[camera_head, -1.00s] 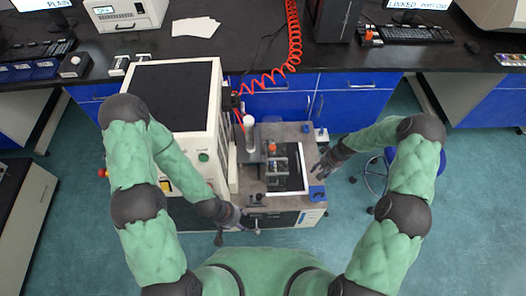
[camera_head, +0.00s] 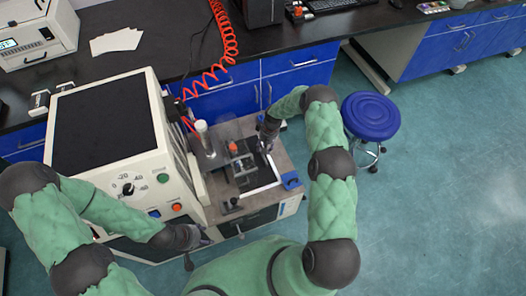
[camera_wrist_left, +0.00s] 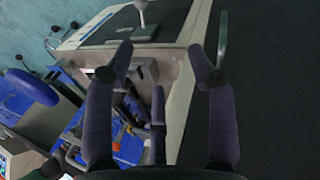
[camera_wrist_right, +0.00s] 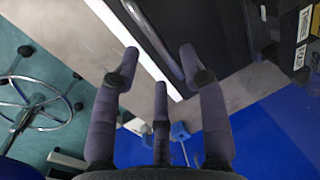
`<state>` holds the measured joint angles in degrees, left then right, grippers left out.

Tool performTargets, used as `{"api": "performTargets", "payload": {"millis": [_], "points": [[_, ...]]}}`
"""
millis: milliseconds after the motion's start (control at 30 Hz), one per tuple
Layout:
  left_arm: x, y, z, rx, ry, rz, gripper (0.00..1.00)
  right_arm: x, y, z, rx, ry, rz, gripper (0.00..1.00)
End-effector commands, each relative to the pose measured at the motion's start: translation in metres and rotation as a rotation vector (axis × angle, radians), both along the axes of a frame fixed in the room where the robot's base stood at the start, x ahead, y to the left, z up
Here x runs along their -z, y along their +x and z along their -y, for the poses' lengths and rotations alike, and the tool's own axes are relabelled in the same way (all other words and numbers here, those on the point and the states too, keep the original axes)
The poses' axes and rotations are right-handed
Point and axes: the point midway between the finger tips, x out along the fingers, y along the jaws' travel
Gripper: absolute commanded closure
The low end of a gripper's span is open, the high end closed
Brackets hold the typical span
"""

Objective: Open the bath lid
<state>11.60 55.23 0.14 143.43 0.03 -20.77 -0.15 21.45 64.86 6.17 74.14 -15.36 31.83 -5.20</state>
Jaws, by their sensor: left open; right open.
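The bath lid appears to be the dark panel (camera_head: 262,174) with a white border on the small bench unit; it lies flat. A dark panel edge (camera_wrist_right: 150,32) and white strip also show in the right wrist view. My right gripper (camera_head: 264,143) is at the panel's far right corner in the head view; its fingers (camera_wrist_right: 158,64) are open with nothing between them, and contact cannot be told. My left gripper (camera_head: 203,239) is low at the unit's front left; its fingers (camera_wrist_left: 160,66) are open and empty.
A large cream machine (camera_head: 105,130) stands left of the unit. A red coiled hose (camera_head: 224,35) runs behind. A blue stool (camera_head: 370,117) stands right on open floor.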

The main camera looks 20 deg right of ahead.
Motion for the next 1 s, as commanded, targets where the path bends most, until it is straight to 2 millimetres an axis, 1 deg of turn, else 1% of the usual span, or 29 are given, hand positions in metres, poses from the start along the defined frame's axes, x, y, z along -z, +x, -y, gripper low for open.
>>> {"api": "performTargets", "payload": {"millis": [33,200,533,567,600,700,1000], "points": [[0.004,0.0,0.0,0.0,0.0,0.0,0.44,0.008,0.0,-0.001,0.0,0.0,0.0,0.57],[0.007,0.0,0.0,0.0,0.0,0.0,0.44,0.02,0.0,-0.004,0.0,0.0,-0.001,0.57],[0.007,0.0,0.0,0.0,0.0,0.001,0.44,0.021,0.0,-0.004,-0.001,-0.001,0.0,0.57],[0.007,0.0,0.0,0.0,0.0,0.0,0.44,0.021,0.0,-0.004,-0.001,-0.001,0.0,0.62],[0.007,0.0,0.0,0.0,0.0,0.0,0.44,0.021,0.0,-0.004,-0.001,-0.001,0.0,0.74],[0.007,0.0,0.0,0.0,0.0,0.0,0.44,0.021,0.0,-0.004,-0.001,-0.001,0.0,1.0],[0.007,0.0,0.0,0.0,0.0,0.001,0.44,0.021,0.0,-0.007,-0.001,0.0,0.0,1.0]]}}
